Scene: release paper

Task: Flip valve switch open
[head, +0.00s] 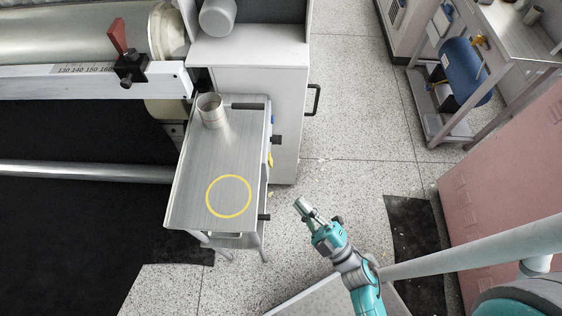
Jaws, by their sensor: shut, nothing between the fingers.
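My gripper (303,206) hangs over the speckled floor, right of the metal side table, and points up and left in the picture. It is shut and empty and touches nothing. No part is plainly marked as the valve switch. A blue tank (465,72) at the upper right has a small yellow fitting (480,40) that could be a valve; its position is too small to read. A red lever (117,36) stands upright on a black clamp on the white ruled bar at the upper left. My gripper is far from both.
The side table (185,200) carries a metal cup (211,110) and a yellow ring mark (228,196). A grey cabinet (262,110) with a black handle stands behind it. A pink cabinet (510,170) is at the right. The floor between (360,120) is clear.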

